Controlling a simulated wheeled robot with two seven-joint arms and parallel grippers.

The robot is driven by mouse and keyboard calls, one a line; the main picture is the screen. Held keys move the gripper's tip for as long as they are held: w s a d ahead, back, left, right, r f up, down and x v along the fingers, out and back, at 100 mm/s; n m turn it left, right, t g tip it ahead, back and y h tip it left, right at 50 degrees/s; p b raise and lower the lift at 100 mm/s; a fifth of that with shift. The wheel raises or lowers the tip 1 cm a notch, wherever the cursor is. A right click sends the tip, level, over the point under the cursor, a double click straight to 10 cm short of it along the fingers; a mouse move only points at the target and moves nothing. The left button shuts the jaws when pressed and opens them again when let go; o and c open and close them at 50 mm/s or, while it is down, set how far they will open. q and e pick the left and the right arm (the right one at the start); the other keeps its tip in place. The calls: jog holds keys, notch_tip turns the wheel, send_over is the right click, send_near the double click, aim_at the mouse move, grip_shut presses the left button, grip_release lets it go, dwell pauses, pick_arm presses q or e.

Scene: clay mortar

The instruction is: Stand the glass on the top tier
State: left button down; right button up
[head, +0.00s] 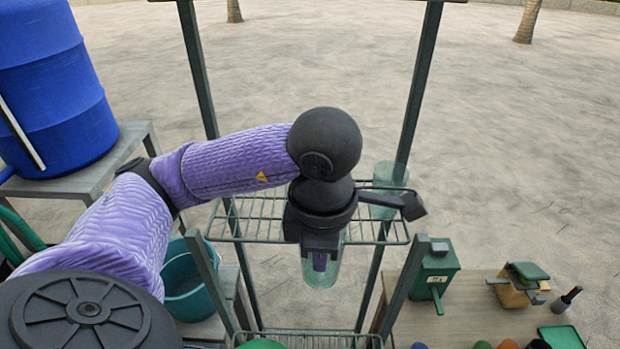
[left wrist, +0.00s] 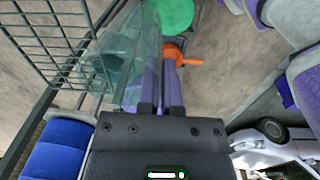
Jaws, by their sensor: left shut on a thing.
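The clear, greenish glass (head: 331,270) is in my left gripper (head: 320,258), which is shut on it; a purple finger shows through its wall. The glass hangs roughly upright at the front edge of the wire top tier (head: 262,228), its lower end below the tier's line in the picture. I cannot tell its exact height against the tier. In the left wrist view the glass (left wrist: 138,62) lies along the purple fingers (left wrist: 163,85), with the wire tier (left wrist: 45,35) to its left. My right gripper is not in view.
Another clear glass (head: 383,186) is at the tier's back right, partly hidden by my gripper. Dark posts (head: 415,90) frame the rack. The tier's left part is bare.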

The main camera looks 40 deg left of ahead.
pick_arm(q)
jog(key=shift+w+a+r+n, duration=0.25)
jog(key=shift+a+r+n, duration=0.05)
jog(key=shift+r+n, duration=0.1)
jog(key=w+a+f+p, duration=0.1)
jog(key=w+a, duration=0.2)
jog(key=w, duration=0.1)
jog(key=w+a+f+p, duration=0.1)
jog(key=w+a, duration=0.3)
jog(key=w+a+f+p, duration=0.1)
jog(key=w+a+p, duration=0.1)
jog(key=w+a, duration=0.2)
jog(key=shift+w+a+f, duration=0.1)
jog(key=shift+w+f, duration=0.25)
jog(key=shift+w, duration=0.25)
jog(key=shift+f, duration=0.1)
jog(key=shift+f, duration=0.2)
jog(key=c, duration=0.8)
grip_release()
